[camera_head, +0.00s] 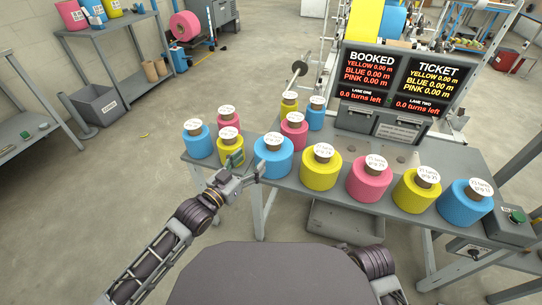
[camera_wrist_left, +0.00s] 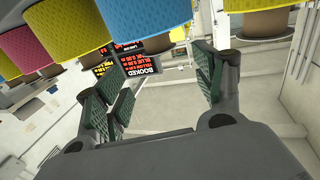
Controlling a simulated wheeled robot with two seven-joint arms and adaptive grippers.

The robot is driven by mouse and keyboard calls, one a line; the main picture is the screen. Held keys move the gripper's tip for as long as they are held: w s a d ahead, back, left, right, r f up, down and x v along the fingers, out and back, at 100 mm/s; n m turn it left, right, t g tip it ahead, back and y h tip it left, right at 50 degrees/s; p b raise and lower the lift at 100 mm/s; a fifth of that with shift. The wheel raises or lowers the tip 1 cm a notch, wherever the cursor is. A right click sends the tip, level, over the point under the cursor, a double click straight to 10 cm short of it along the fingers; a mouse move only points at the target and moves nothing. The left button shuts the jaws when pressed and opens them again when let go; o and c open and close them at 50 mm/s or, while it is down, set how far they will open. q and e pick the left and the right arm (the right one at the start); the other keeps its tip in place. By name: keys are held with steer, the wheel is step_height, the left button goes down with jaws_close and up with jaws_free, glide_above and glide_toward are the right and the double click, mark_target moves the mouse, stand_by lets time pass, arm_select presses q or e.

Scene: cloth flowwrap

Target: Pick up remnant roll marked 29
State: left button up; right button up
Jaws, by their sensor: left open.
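Several rolls with round white labels stand upright on the grey table; the print is too small to tell which is marked 29. A front row holds a blue roll (camera_head: 272,160), a yellow roll (camera_head: 320,176), a pink roll (camera_head: 368,186), another yellow roll (camera_head: 414,198) and another blue roll (camera_head: 463,211). My left gripper (camera_head: 246,165) is open and empty beside a small yellow roll (camera_head: 235,155), in front of the left blue roll. In the left wrist view its fingers (camera_wrist_left: 160,85) are apart, with rolls upside down above, including a blue roll (camera_wrist_left: 140,22). My right gripper is out of view.
Behind stand a blue roll (camera_head: 198,144), a pink roll (camera_head: 228,122), another pink roll (camera_head: 293,135), a yellow roll (camera_head: 289,107) and a blue roll (camera_head: 316,118). A sign board (camera_head: 372,70) rises at the back.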

mark_target(270, 143)
arm_select(q)
steer(key=shift+d+r, duration=0.1)
steer(key=shift+r, duration=0.05)
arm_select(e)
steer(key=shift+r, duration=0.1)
arm_select(q)
steer(key=shift+w, duration=0.1)
steer(key=shift+b+x, duration=0.75)
steer(key=shift+x, duration=2)
steer(key=shift+b+x, duration=0.3)
steer(key=shift+x, duration=0.85)
steer(key=shift+w+d, duration=0.1)
steer(key=shift+w, duration=0.05)
steer(key=shift+d, duration=0.1)
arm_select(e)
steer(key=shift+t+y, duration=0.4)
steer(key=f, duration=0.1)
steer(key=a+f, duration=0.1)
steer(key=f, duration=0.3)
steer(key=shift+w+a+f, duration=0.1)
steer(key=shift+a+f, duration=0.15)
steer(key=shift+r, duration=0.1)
